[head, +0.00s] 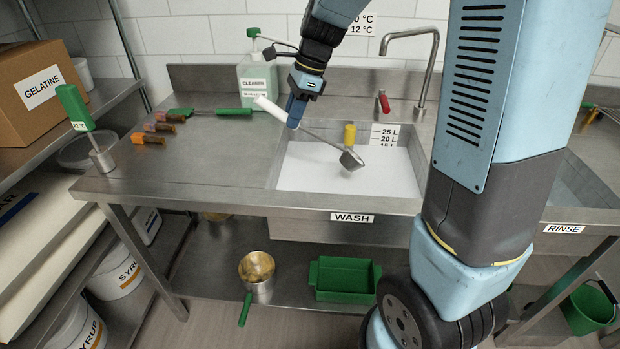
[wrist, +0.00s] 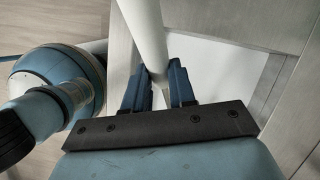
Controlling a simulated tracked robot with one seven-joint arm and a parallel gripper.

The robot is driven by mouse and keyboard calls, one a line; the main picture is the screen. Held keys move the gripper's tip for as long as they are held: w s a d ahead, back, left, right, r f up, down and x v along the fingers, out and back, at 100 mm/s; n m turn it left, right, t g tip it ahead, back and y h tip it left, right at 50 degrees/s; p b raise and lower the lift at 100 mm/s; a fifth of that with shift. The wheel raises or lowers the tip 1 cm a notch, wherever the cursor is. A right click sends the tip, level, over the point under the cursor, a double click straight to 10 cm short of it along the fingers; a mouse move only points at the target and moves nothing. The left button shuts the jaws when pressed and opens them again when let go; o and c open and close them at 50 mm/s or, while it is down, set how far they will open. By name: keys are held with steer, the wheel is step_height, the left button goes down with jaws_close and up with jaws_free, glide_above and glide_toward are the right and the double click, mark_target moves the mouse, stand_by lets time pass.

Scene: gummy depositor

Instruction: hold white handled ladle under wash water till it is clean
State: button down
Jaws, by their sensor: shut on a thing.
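The white handled ladle (head: 325,140) slants down to the right over the wash sink (head: 270,172). Its handle end points up-left and its metal bowl (head: 351,160) is at lower right. My gripper (head: 294,122) is shut on the white handle, which also shows between the fingers in the wrist view (wrist: 147,40). The wash water (head: 335,178) is a flat, whitish surface. The ladle bowl shows whole and appears above the water. I cannot tell whether it is dirty inside.
A curved tap (head: 432,62) and red lever (head: 383,102) stand behind the sink. A yellow cylinder (head: 349,135) is at its back wall. The front left counter (head: 200,170) is clear.

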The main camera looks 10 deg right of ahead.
steer(key=shift+r, duration=1.95)
